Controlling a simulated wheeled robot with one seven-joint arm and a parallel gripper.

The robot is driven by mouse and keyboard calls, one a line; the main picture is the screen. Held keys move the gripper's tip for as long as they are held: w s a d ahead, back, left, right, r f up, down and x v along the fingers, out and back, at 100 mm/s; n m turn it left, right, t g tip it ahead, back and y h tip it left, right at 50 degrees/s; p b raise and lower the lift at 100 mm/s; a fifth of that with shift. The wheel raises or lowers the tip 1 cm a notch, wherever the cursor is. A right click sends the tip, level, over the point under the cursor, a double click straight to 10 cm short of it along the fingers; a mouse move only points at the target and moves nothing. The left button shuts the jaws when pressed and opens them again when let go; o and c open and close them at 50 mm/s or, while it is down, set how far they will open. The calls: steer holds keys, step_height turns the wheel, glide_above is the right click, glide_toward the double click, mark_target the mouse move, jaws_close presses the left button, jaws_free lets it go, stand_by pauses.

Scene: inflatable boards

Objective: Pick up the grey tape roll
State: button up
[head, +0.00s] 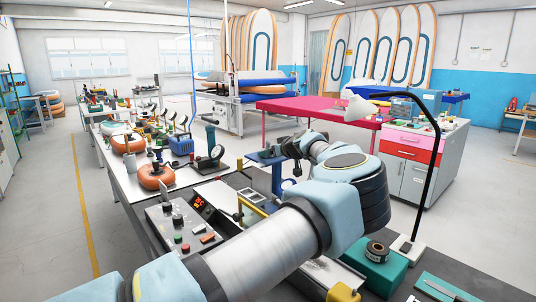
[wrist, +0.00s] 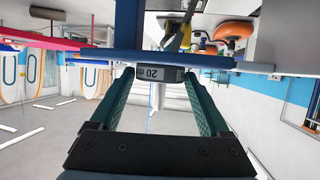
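A dark grey tape roll (head: 377,251) with a brown core lies flat on a teal box (head: 383,272) at the lower right of the head view. My gripper (wrist: 158,76) shows in the wrist view with its two green fingers apart. A dark block marked 20 shows between the fingertips; I cannot tell whether they touch it. In the head view my arm reaches forward and its dark end lies near a blue stand, well to the left of and beyond the roll. The tape roll cannot be made out in the wrist view.
A black curved lamp (head: 436,135) rises just right of the teal box. A control panel (head: 190,222) and a long cluttered bench (head: 125,176) lie to the left. A red and grey drawer cabinet (head: 412,165) and a pink table (head: 310,108) stand beyond. Open floor lies at right.

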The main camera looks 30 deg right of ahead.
steer(key=c, duration=0.9)
steer(key=shift+r, duration=0.1)
